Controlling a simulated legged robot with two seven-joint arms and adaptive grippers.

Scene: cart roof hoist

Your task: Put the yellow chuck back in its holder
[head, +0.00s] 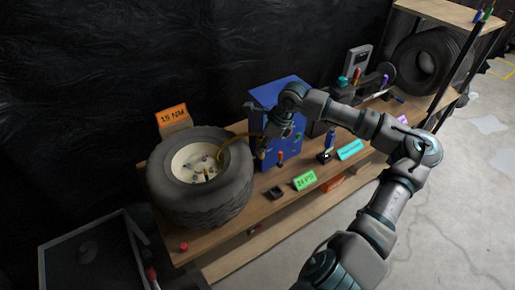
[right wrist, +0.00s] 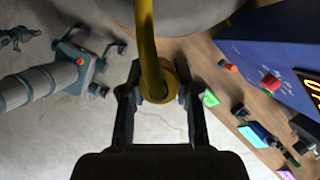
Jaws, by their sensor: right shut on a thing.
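The yellow chuck (right wrist: 158,82) is a ring-shaped end on a yellow hose (right wrist: 147,35). My right gripper (right wrist: 157,90) is shut on it, with one finger on each side. In the head view the hose (head: 226,143) arcs from the tire to my right gripper (head: 262,143), in front of the blue box (head: 277,95). The chuck is mostly hidden there. I cannot tell which part is its holder. My left gripper (right wrist: 108,68) appears open and empty over the floor in the right wrist view; it is outside the head view.
The tire (head: 215,210) lies on the wooden bench (head: 262,208), left of the box. A small black block (head: 275,192), a green 24 PSI sign (head: 304,180) and a cyan sign (head: 350,149) line the front edge. A red cap (head: 184,246) sits at the near corner.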

